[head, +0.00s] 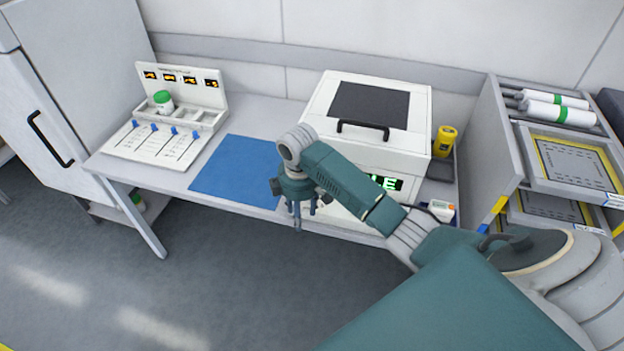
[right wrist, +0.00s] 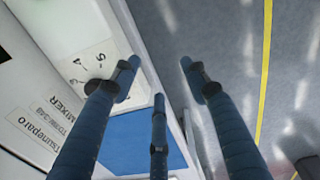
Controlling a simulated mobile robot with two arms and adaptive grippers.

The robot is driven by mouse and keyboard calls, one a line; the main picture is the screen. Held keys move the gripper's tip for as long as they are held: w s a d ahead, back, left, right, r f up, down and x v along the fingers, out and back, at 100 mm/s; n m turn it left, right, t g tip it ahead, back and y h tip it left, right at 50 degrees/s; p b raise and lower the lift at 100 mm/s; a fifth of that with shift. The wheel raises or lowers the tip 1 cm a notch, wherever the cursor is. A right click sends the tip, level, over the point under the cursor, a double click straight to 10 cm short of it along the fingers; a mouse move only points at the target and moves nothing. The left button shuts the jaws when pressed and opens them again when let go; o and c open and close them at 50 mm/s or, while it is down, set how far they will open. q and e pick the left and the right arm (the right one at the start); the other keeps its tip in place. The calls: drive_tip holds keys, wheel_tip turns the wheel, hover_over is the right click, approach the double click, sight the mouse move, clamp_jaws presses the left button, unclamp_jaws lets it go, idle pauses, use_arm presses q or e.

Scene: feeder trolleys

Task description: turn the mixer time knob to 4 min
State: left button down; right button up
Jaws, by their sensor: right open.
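The mixer (head: 318,100) is a white box with a dark lid panel, a black handle and a lit green display (head: 386,182), partly covered by my right arm. In the right wrist view, its front (right wrist: 30,105) carries printed labels, and a white dial face (right wrist: 90,62) with a few marks shows beside them. The knob itself is not clearly visible; a finger covers part of the dial area. My right gripper (head: 302,208) is open and empty, pointing down in front of the mixer near the table's front edge. In the right wrist view its fingers (right wrist: 158,82) are spread, touching nothing visible. My left gripper is out of view.
A blue mat (head: 235,170) lies left of the mixer. A white rack (head: 150,145) with a green-capped jar (head: 163,102) stands further left. A yellow container (head: 445,141) and a small device (head: 441,210) sit right of the mixer, beside a shelf trolley (head: 497,150). Open floor (head: 230,280) lies in front.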

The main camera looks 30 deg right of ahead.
drive_tip(key=w+d+r, duration=0.2)
drive_tip(key=r, duration=0.1)
drive_tip(key=w+d+r, duration=0.1)
drive_tip(key=shift+d+r, duration=0.25)
drive_tip(key=shift+r, duration=0.1)
drive_tip(key=w+d+r, duration=0.3)
drive_tip(key=d+r, duration=0.2)
drive_tip(key=shift+n+g, duration=0.3)
drive_tip(key=f, duration=0.3)
drive_tip(key=f+p, duration=0.1)
drive_tip(key=f, duration=0.4)
drive_tip(key=shift+a+f, duration=0.25)
drive_tip(key=shift+f, duration=0.8)
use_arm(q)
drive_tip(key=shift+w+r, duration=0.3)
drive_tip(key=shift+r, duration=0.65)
use_arm(e)
drive_tip(key=shift+c, duration=0.8)
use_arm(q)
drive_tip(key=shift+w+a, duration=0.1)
use_arm(e)
clamp_jaws()
